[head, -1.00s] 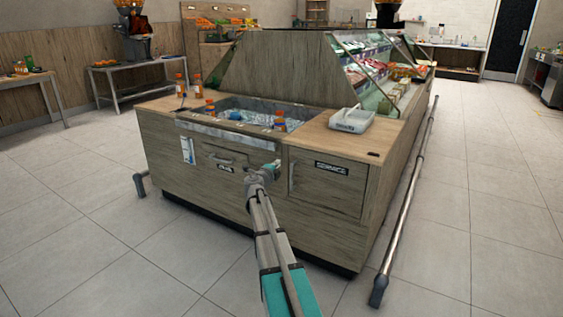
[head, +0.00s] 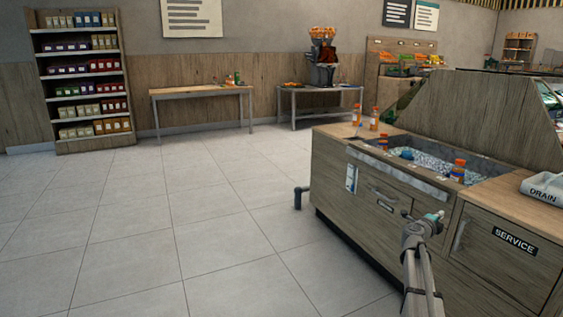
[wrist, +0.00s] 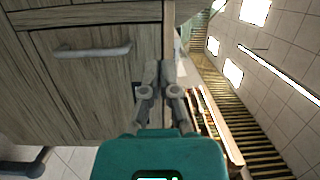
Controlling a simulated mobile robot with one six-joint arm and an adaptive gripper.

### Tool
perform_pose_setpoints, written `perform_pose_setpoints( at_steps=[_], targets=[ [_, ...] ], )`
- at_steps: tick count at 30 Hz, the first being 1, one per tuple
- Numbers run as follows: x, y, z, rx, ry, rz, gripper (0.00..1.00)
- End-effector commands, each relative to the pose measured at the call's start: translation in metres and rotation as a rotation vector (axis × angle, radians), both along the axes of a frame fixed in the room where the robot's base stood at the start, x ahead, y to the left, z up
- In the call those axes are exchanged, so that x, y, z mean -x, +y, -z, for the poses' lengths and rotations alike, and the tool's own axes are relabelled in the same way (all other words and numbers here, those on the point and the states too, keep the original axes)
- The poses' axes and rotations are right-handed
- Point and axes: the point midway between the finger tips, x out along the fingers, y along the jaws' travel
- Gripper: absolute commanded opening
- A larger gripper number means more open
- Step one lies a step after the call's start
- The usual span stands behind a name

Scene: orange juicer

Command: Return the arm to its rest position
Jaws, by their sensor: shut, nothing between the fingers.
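My gripper (head: 438,216) is at the end of my outstretched arm, in front of the wooden counter (head: 335,180) at the lower right of the head view. In the wrist view my gripper (wrist: 160,68) has its grey fingers together and empty. They show against the counter's front, near a drawer with a grey handle. I cannot tell the exact gap between the fingers and the counter.
An ice bin (head: 432,162) with orange-capped bottles is set in the counter top. A juicer (head: 322,62) stands on a metal table at the back. A stocked shelf (head: 80,53) is at the far left. The tiled floor (head: 150,235) on the left is clear.

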Motion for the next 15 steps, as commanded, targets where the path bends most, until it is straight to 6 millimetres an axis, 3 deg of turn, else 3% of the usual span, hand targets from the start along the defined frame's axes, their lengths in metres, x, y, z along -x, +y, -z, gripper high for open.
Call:
perform_pose_setpoints(
  at_steps=[5, 15],
  targets=[
    [-0.015, 0.049, -0.011, 0.094, 0.054, -0.179, 0.0],
    [-0.034, 0.185, -0.007, 0.321, 0.259, -0.647, 0.0]
  ],
)
